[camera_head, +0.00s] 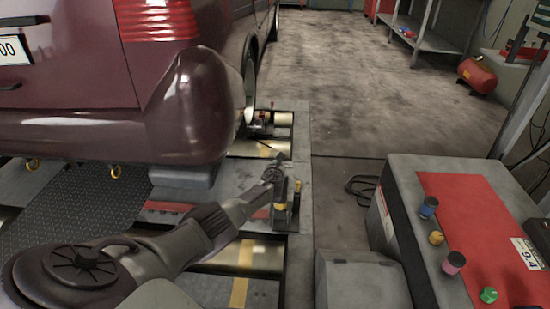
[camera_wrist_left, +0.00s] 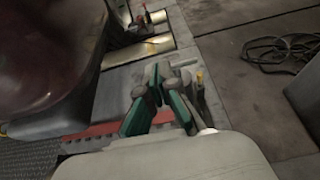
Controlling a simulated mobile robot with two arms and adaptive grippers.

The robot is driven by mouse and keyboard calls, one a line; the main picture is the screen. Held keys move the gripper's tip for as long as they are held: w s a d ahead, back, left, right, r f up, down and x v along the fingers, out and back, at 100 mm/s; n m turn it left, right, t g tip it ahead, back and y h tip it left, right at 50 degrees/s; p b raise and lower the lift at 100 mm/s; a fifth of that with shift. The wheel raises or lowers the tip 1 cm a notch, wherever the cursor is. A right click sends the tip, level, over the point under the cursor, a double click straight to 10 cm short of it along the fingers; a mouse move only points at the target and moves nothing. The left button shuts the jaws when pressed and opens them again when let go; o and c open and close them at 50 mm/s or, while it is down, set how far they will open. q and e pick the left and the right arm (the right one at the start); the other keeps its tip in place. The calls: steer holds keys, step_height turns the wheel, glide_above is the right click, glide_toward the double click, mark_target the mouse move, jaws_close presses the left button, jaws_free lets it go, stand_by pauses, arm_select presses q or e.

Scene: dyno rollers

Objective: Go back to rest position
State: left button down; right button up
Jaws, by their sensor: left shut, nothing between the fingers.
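My left gripper (camera_head: 274,176) reaches from the lower left over the roller frame behind the dark red car (camera_head: 190,100). It is shut and empty. In the left wrist view its two fingers (camera_wrist_left: 158,80) meet above the grey floor plate. A small post with a yellow part (camera_head: 281,208) stands just below the gripper in the head view; I cannot tell whether they touch. It also shows right of the fingers in the left wrist view (camera_wrist_left: 199,78). My right gripper is in neither view.
A grey console (camera_head: 405,185) with a red top and several coloured knobs stands at the right. A grey box (camera_head: 355,280) is beside it. A black cable (camera_head: 362,188) lies on the floor. A red tank (camera_head: 477,75) and shelf stand behind. The middle floor is clear.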

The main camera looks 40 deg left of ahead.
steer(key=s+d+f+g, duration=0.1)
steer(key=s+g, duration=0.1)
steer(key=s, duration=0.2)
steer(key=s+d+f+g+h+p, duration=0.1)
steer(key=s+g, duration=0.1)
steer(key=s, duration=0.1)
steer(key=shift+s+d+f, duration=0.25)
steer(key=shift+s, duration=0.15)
